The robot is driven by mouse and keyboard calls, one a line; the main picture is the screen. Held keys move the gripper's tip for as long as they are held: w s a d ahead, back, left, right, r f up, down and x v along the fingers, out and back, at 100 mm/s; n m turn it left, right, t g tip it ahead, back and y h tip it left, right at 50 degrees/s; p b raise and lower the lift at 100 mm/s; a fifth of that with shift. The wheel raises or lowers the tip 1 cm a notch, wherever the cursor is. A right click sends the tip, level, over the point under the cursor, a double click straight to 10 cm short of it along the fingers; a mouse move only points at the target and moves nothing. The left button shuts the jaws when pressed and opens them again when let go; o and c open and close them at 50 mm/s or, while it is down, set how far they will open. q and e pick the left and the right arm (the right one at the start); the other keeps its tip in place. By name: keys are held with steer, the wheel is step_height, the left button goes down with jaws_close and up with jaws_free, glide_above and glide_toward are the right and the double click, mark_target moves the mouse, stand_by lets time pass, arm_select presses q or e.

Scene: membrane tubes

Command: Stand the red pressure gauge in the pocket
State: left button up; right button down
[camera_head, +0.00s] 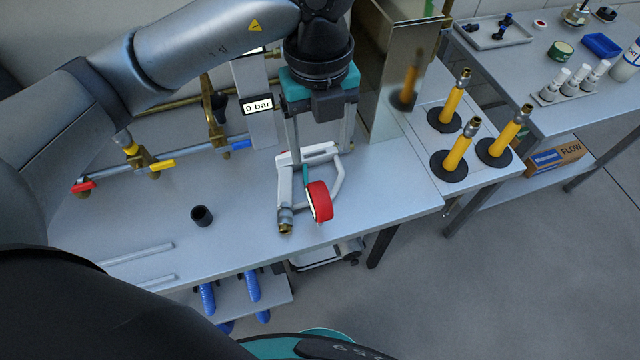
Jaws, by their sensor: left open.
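The red pressure gauge (321,201) is a round red body near the bench's front edge, below my left gripper (307,187). A metal stem with a brass end (286,224) shows just left of it; I cannot tell how it joins the gauge. My left gripper is open, pointing down, with its pale fingers around and just above the gauge. I cannot tell whether they touch it, and the fingers partly hide it. A small black cup (202,216), which looks like the pocket, stands on the bench to the left, with its opening up. My right gripper is not in view.
A pipe assembly with red, yellow and blue handles (155,165) and a "0 bar" display (257,105) stands behind. Yellow tubes on black bases (450,108) stand at right. Two clear rails (140,254) lie at front left. Bench around the cup is clear.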

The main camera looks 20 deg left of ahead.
arm_select(q)
glide_above(320, 191)
step_height(320, 191, down, 9)
steer(key=shift+s+a+r, duration=0.1)
steer(key=shift+s+r, duration=0.05)
steer(key=shift+r, duration=0.05)
steer(key=shift+f, duration=3.25)
jaws_close()
